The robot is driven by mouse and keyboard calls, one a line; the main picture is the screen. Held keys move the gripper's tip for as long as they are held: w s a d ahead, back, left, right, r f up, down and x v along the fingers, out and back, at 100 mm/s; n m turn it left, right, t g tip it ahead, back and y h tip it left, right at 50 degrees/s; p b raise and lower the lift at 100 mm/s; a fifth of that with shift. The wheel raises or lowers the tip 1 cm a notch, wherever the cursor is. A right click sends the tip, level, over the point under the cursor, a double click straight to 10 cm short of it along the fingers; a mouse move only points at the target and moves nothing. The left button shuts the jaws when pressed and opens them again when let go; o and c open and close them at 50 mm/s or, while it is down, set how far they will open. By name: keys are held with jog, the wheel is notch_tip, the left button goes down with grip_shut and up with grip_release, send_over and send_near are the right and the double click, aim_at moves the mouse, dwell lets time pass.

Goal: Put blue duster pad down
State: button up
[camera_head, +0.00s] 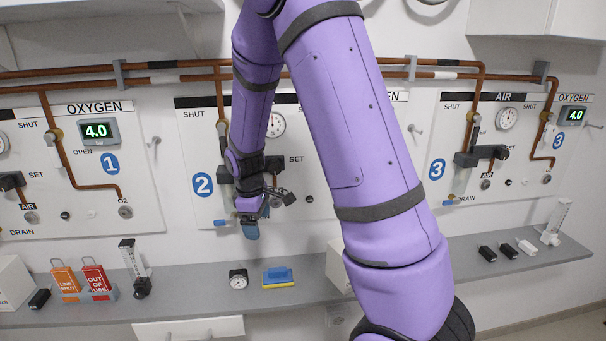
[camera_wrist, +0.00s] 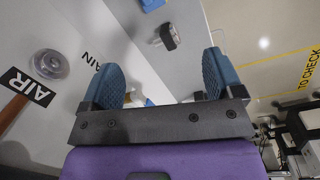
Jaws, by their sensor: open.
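The blue duster pad (camera_head: 278,275), blue on top with a yellow underside, lies on the grey shelf. A blue piece at the top edge of the wrist view (camera_wrist: 152,4) looks like it, mostly cut off. My gripper (camera_head: 250,228) is in front of wall panel 2, above the shelf and up and left of the pad, apart from it. In the wrist view my gripper (camera_wrist: 162,75) has its two blue-padded fingers wide apart, with nothing held between them.
A small round gauge (camera_head: 238,278) stands on the shelf (camera_head: 200,286) just left of the pad. A white box (camera_head: 335,262) stands to the right, partly behind my arm. Orange and red tags and a flowmeter (camera_head: 133,266) are further left. A blue drain handle (camera_head: 221,223) is close to my gripper.

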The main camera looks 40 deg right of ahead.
jog(key=s+a+r+m+t+y, duration=0.1)
jog(key=s+a+r+m, duration=0.1)
jog(key=s+r, duration=0.5)
jog(key=s+a+r+m+t, duration=0.2)
jog(key=s+r, duration=0.1)
jog(key=r, duration=0.7)
jog(key=s+a+r+m+t, duration=0.1)
jog(key=s+r, duration=0.3)
jog(key=s, duration=0.4)
jog(key=s+a+r+m+t, duration=0.1)
jog(key=s+a+r+m, duration=0.1)
jog(key=s+r, duration=0.2)
jog(key=s, duration=0.3)
jog(key=shift+s+m, duration=0.3)
jog(key=shift+s, duration=0.05)
